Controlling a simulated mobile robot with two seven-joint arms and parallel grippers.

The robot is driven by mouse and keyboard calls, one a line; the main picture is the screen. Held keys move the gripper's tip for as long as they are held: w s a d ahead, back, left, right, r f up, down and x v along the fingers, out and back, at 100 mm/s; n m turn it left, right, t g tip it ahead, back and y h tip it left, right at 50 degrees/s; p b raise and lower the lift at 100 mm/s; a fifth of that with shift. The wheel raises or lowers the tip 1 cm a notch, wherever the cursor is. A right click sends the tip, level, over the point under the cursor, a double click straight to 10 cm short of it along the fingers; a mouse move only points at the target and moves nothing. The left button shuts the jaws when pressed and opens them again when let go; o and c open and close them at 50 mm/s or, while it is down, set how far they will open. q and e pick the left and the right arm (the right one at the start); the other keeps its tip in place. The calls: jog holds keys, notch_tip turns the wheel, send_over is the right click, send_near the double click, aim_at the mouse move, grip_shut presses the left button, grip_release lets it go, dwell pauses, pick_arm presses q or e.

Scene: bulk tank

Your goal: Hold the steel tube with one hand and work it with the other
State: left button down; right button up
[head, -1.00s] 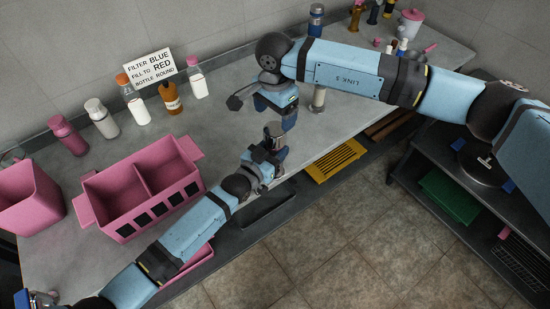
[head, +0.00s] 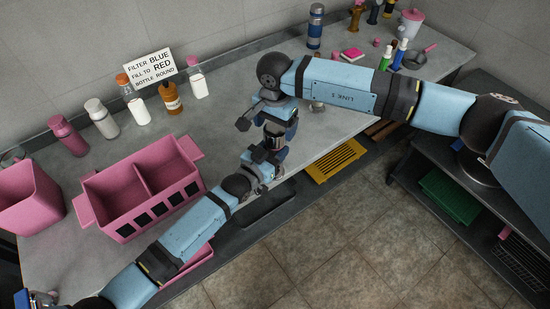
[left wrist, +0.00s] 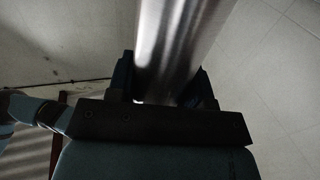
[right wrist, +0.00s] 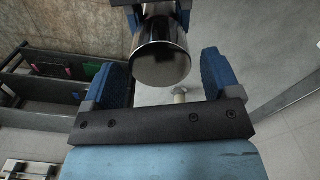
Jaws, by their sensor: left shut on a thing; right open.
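The steel tube is a shiny metal cylinder. In the left wrist view the tube (left wrist: 180,40) stands between the fingers of my left gripper (left wrist: 165,85), which is shut on it. In the right wrist view the tube's round end (right wrist: 162,60) points at my right gripper (right wrist: 164,78). That gripper is open, its blue pads either side of the tube's end with gaps; I see no contact. In the head view my right gripper (head: 277,135) is right above my left gripper (head: 263,160), and the tube is mostly hidden between them.
A pink divided bin (head: 140,190) stands on the counter (head: 220,120) at left. Several bottles and a sign (head: 150,68) line the wall. Open floor (head: 350,240) is in front.

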aim_at(273, 152)
jog(key=shift+f, duration=1.85)
jog(key=c, duration=0.9)
